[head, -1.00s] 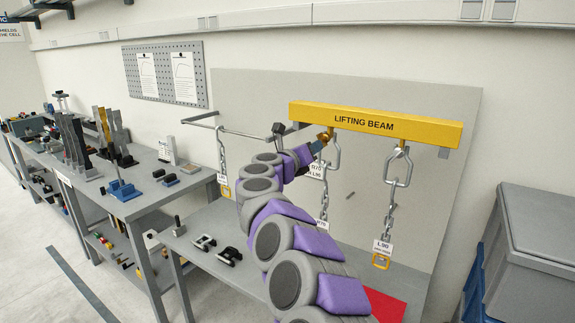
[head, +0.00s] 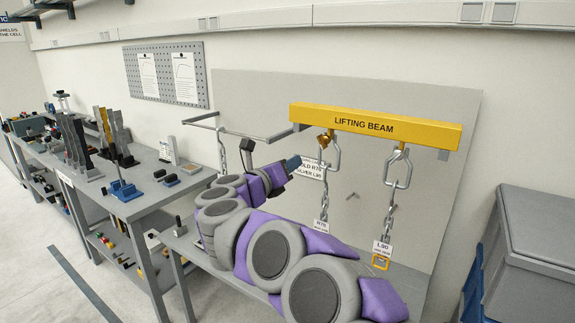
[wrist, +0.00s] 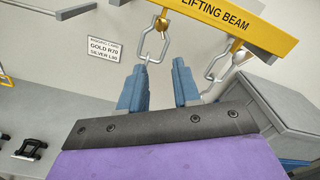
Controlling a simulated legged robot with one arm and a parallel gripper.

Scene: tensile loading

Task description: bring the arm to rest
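My gripper (head: 292,164) is raised on my bent arm, left of and below the yellow lifting beam (head: 375,125). In the wrist view its two blue fingers (wrist: 159,82) stand apart with nothing between them. A gold fitting (head: 326,141) hangs under the beam's left end, with a metal link and a chain tagged R70 (head: 321,226). A silver fitting (wrist: 242,54) at the right holds a link and a chain tagged L90 (head: 383,248), ending in a yellow ring. The R70 chain's lower end is hidden by my arm.
A rigging card (wrist: 102,50) is on the back panel. A grey bar (head: 245,133) with a chain (head: 222,152) is left of the beam. Black shackles (wrist: 30,147) lie on the bench. A grey bin (head: 535,235) stands right. A side bench (head: 140,195) holds fixtures.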

